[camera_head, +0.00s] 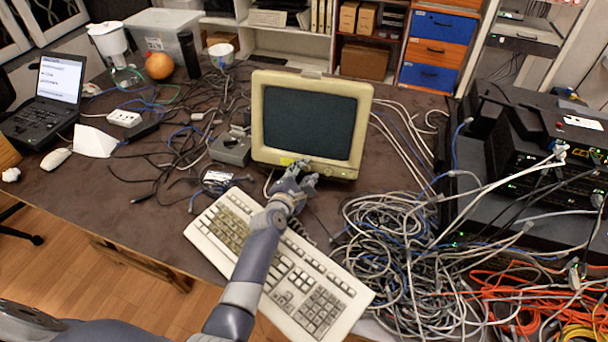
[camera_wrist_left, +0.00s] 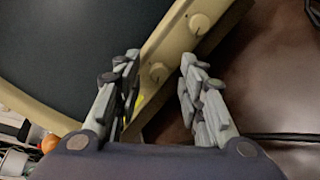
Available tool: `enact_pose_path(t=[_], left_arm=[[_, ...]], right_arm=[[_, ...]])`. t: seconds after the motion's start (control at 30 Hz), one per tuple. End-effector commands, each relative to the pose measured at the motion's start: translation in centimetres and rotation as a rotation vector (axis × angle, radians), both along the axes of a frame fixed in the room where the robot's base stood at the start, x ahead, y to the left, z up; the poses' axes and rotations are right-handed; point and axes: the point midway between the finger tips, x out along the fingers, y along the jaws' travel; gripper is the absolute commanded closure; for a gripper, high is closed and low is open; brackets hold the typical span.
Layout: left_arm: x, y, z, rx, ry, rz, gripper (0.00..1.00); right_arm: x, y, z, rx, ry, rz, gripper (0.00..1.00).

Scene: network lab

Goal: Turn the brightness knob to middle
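The old beige monitor (camera_head: 365,126) stands on the desk with a dark screen. In the left wrist view its lower bezel (camera_wrist_left: 174,45) runs diagonally and carries two round beige knobs, an upper knob (camera_wrist_left: 198,24) and a lower knob (camera_wrist_left: 158,73). I cannot tell from any label which is for brightness. My left gripper (camera_head: 302,175) is at the monitor's lower front edge. In the wrist view the gripper (camera_wrist_left: 160,58) is open, with the lower knob between its fingers and a gap on both sides. The fingers partly hide the bezel in the head view. My right gripper is not in view.
A beige keyboard (camera_head: 322,309) lies under my left arm. A tangle of cables (camera_head: 395,250) fills the desk to the right, beside network devices (camera_head: 545,135). A small grey box (camera_head: 231,150) and more cables lie left of the monitor.

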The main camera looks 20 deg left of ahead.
Motion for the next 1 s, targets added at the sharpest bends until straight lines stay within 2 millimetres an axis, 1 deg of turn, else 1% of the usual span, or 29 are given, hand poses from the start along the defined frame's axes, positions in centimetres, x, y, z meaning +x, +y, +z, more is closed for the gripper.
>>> enact_pose_path(t=[0.1, 0.13, 0.17, 0.2, 0.27, 0.3, 0.67, 0.87, 1.0], left_arm=[[0.0, 0.0, 0.1, 0.0, 0.0, 0.0, 0.64], [0.0, 0.0, 0.1, 0.0, 0.0, 0.0, 0.66], [0.0, 0.0, 0.1, 0.0, -0.001, 0.001, 0.73], [0.0, 0.0, 0.1, 0.0, -0.001, 0.001, 0.82], [0.0, 0.0, 0.1, 0.0, -0.001, 0.001, 0.95], [0.0, 0.0, 0.1, 0.0, -0.001, 0.001, 1.0], [0.0, 0.0, 0.1, 0.023, 0.0, -0.008, 1.0], [0.0, 0.0, 0.2, 0.109, 0.003, -0.034, 1.0], [0.0, 0.0, 0.3, 0.209, 0.006, -0.065, 1.0]], right_arm=[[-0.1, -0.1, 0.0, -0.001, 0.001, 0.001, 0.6], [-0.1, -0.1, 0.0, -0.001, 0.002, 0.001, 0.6], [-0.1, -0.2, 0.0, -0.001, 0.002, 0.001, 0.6], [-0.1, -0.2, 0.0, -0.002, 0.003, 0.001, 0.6], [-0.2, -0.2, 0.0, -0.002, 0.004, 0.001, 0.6], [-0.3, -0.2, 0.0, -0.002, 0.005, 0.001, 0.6], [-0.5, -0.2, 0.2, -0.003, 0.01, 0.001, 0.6], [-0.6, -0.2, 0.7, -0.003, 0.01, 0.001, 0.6], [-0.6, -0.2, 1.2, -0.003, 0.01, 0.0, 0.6]])
